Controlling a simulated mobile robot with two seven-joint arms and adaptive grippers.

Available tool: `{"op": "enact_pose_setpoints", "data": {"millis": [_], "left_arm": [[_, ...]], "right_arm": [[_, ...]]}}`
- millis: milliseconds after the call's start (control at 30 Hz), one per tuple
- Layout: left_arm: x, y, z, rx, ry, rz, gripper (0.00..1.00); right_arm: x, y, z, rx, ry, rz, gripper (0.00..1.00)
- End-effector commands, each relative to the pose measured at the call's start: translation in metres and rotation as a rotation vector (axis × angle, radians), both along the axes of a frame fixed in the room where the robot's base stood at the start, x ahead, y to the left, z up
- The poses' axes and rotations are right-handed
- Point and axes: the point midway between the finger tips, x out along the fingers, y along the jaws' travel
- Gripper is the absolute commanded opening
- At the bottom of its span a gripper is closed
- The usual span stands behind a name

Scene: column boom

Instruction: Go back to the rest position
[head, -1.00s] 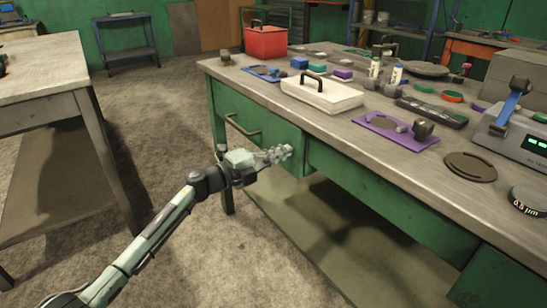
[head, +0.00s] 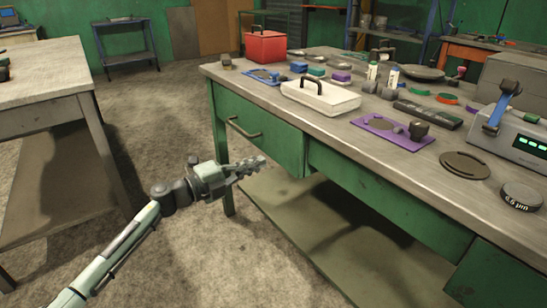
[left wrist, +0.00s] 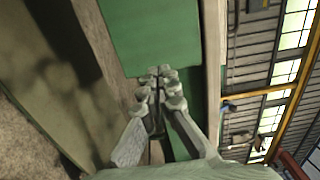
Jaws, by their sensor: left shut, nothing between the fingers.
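My left gripper (head: 250,166) is in front of the green workbench (head: 260,135), below the level of its top and near its drawer front. Its fingers are shut and hold nothing. In the left wrist view the closed fingers (left wrist: 160,85) point toward the green bench front (left wrist: 150,35). My left arm comes in from the lower left. My right gripper does not show in either view.
The bench top carries a white box (head: 320,97) with a black handle, a red box (head: 265,46), a purple plate (head: 385,128), a dark disc (head: 465,165) and a grey device (head: 515,132). Another table (head: 45,80) stands at left. The floor between is clear.

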Motion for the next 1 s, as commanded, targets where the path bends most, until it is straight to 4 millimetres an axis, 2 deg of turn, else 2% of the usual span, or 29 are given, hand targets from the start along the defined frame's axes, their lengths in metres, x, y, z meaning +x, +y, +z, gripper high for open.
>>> {"op": "enact_pose_setpoints", "data": {"millis": [33, 200, 367, 467, 567, 667, 700, 767, 800, 867, 967, 1000], "left_arm": [[-0.007, 0.01, -0.002, 0.002, 0.002, 0.0, 0.0], [-0.022, 0.032, -0.002, 0.001, 0.002, -0.002, 0.0], [-0.029, 0.042, -0.001, -0.008, 0.004, 0.006, 0.0], [-0.03, 0.047, -0.002, -0.078, 0.03, 0.074, 0.0], [-0.027, 0.066, -0.009, -0.231, 0.109, 0.251, 0.0], [-0.034, 0.109, -0.039, -0.422, 0.268, 0.524, 0.0], [-0.042, 0.131, -0.059, -0.49, 0.35, 0.644, 0.0], [-0.059, 0.16, -0.09, -0.562, 0.468, 0.803, 0.0], [-0.074, 0.177, -0.112, -0.598, 0.545, 0.897, 0.0], [-0.099, 0.197, -0.144, -0.638, 0.66, 1.027, 0.0], [-0.151, 0.223, -0.194, -0.678, 0.851, 1.219, 0.0], [-0.175, 0.231, -0.213, -0.684, 0.93, 1.291, 0.0]], "right_arm": [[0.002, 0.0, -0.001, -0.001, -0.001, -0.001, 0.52], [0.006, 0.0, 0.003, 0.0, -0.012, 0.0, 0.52], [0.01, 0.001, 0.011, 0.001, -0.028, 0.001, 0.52], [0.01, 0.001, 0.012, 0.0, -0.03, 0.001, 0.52], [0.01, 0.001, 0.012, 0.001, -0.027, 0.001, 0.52], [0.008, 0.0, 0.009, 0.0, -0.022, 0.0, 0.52], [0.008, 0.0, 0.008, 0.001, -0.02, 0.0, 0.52], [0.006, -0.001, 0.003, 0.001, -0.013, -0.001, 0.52], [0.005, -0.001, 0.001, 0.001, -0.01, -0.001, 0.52], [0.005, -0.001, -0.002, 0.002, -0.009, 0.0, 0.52], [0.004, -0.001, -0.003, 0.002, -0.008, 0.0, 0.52], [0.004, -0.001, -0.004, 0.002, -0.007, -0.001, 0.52]]}}
